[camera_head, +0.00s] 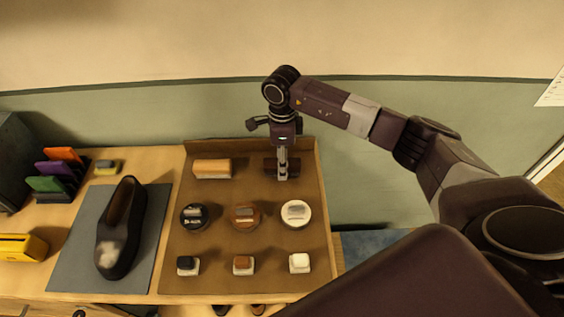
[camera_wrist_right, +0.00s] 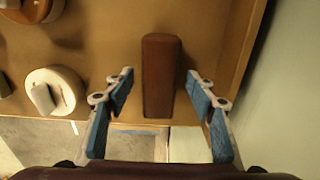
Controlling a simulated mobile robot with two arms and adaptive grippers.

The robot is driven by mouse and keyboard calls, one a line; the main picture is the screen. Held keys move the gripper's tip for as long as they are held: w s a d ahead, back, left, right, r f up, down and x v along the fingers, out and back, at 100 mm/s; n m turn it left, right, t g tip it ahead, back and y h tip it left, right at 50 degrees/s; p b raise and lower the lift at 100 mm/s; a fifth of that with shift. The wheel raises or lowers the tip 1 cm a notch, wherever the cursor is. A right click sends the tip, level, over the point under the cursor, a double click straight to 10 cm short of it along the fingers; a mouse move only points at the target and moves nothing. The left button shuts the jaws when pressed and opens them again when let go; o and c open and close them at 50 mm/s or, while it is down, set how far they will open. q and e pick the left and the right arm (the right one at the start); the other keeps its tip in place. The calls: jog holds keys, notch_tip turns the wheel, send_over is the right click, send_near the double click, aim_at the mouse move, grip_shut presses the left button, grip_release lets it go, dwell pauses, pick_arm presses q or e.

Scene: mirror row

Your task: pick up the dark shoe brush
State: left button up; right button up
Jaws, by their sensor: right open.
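The dark shoe brush (camera_head: 271,165) lies at the back right of the brown tray (camera_head: 222,270), partly hidden behind my right gripper (camera_head: 283,168) in the head view. In the right wrist view the brush (camera_wrist_right: 161,72) is a long reddish-brown block. My right gripper (camera_wrist_right: 157,82) is open there, with one blue-padded finger on each side of the brush's near part. Gaps show between the fingers and the brush. I cannot tell how high the fingertips are above the tray. My left gripper is not in view.
A lighter brush (camera_head: 212,168) lies at the tray's back left. A dark shoe (camera_head: 120,230) rests on a grey mat (camera_head: 75,262) to the left. The green wall (camera_head: 375,170) rises close behind.

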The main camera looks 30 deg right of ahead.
jog(key=shift+f, duration=0.2)
jog(key=c, duration=1.3)
jog(key=shift+r, duration=0.15)
jog(key=shift+r+b, duration=0.35)
jog(key=shift+r, duration=0.25)
notch_tip(320, 180, up, 19)
jog(key=b, duration=0.4)
jog(key=shift+f, duration=0.2)
